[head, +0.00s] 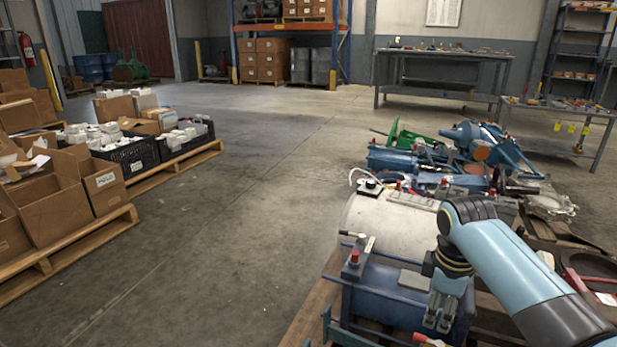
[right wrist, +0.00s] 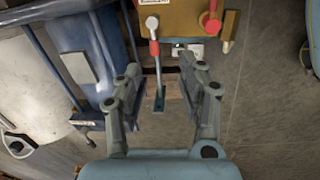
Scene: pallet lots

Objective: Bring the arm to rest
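My right arm comes in from the lower right in the head view, and its gripper (head: 438,318) points down over the blue machinery at the pallet lot. In the right wrist view the right gripper (right wrist: 166,82) has its two fingers spread apart. A thin grey rod with a red collar (right wrist: 154,48) shows between and beyond the fingers; I see no contact with it. Nothing is held. My left arm and gripper are not in view.
Blue machine parts (head: 385,295) and a pale cylinder (head: 385,222) lie close around the right gripper. Pallets with cardboard boxes (head: 55,200) and black crates (head: 125,155) stand at left. A workbench (head: 440,55) stands at the back. The middle floor is clear.

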